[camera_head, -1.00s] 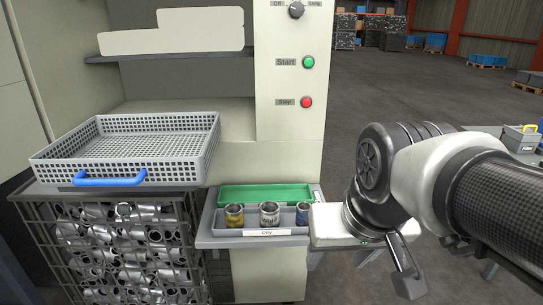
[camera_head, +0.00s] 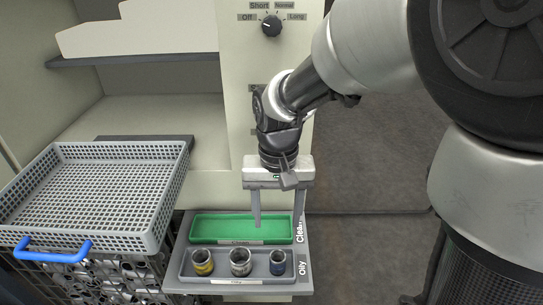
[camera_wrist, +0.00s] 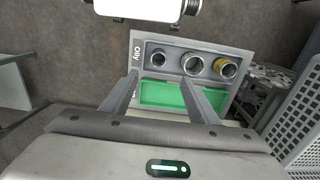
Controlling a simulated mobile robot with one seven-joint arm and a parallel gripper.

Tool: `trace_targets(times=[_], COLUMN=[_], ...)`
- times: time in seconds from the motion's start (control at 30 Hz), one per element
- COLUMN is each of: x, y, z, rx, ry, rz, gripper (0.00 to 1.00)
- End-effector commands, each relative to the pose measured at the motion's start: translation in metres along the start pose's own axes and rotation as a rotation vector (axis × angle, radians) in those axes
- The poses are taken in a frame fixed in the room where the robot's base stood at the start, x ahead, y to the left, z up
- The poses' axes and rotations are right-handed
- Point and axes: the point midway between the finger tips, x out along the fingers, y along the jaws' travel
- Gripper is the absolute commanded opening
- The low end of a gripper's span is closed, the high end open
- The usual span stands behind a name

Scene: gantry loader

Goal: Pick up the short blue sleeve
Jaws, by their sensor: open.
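The short blue sleeve (camera_head: 277,263) stands upright at the right end of the grey "Oily" tray (camera_head: 215,287). In the wrist view the blue sleeve (camera_wrist: 158,58) is the leftmost of the three sleeves. A plain metal sleeve (camera_head: 240,262) stands in the middle and a yellow sleeve (camera_head: 202,262) at the left. My gripper (camera_head: 279,222) is open and empty, fingers pointing down. It is above the green "Clean" tray (camera_head: 240,228), behind and higher than the blue sleeve, touching nothing.
A perforated grey basket (camera_head: 95,190) with a blue handle (camera_head: 52,248) rests at the left, over a cage of metal parts (camera_head: 120,275). The machine panel with a dial (camera_head: 271,26) rises behind my gripper. Open floor (camera_head: 365,250) lies to the right.

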Motion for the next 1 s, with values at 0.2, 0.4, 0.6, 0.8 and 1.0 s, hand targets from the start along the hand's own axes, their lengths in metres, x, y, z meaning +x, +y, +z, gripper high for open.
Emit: trace_targets(times=[0.2, 0.4, 0.6, 0.8, 1.0], x=[0.052, 0.091, 0.106, 0.130, 0.155], y=[0.001, 0.001, 0.001, 0.004, 0.004], z=[0.001, 0.001, 0.000, 0.000, 0.000], rx=[0.000, 0.000, 0.001, 0.001, 0.000], ry=[-0.005, -0.003, 0.001, -0.003, -0.002], rz=[0.002, 0.001, 0.000, 0.001, 0.000], gripper=[0.55, 0.55, 0.55, 0.55, 0.55])
